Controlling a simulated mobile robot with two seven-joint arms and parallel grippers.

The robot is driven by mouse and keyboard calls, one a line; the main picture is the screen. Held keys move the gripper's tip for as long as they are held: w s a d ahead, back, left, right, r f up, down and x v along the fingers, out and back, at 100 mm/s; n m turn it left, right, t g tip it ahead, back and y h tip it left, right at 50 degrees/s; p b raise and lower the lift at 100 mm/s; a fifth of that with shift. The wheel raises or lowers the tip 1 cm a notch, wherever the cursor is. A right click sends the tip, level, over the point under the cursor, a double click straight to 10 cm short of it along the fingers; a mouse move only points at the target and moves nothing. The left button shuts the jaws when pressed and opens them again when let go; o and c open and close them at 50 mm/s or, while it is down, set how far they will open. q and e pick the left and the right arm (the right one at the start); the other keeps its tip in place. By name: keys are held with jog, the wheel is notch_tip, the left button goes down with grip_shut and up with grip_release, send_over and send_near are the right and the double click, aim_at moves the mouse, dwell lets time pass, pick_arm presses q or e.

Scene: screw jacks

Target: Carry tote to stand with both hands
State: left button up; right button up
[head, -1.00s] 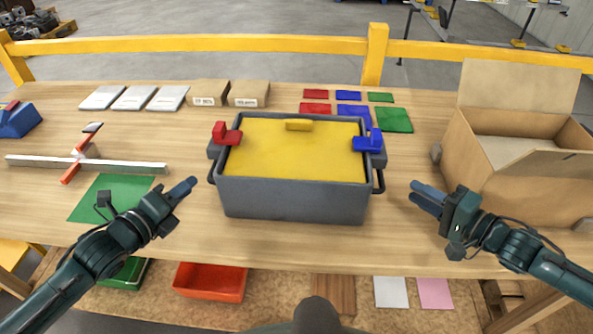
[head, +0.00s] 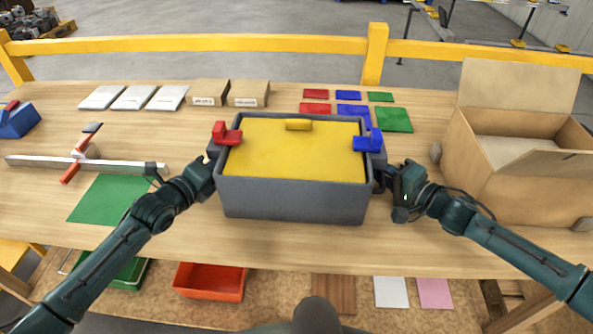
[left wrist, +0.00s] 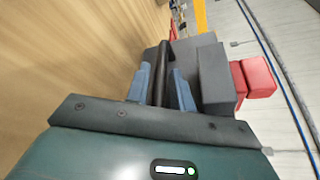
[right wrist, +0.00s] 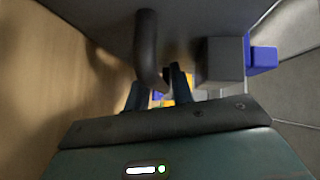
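The grey tote (head: 294,200) with a yellow lid (head: 290,150) sits level on the wooden table, with a red latch (head: 222,135) on its left and a blue latch (head: 372,142) on its right. My left gripper (head: 209,168) is at the tote's left end. In the left wrist view its blue fingers (left wrist: 161,88) stand apart, either side of the dark handle bar (left wrist: 163,65). My right gripper (head: 387,178) is at the right end. In the right wrist view its fingers (right wrist: 157,92) are spread around the curved handle (right wrist: 147,45). I cannot pick out a stand.
An open cardboard box (head: 515,165) stands to the right, close to my right arm. A green mat (head: 105,198) and a long metal bar (head: 110,165) lie at left. Small boxes (head: 248,93) and coloured cards (head: 393,119) lie behind the tote.

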pick_arm(q)
jog(key=shift+c, duration=0.2)
pick_arm(e)
jog(key=shift+c, duration=0.2)
pick_arm(q)
grip_shut()
pick_arm(e)
grip_shut()
dwell(0.5)
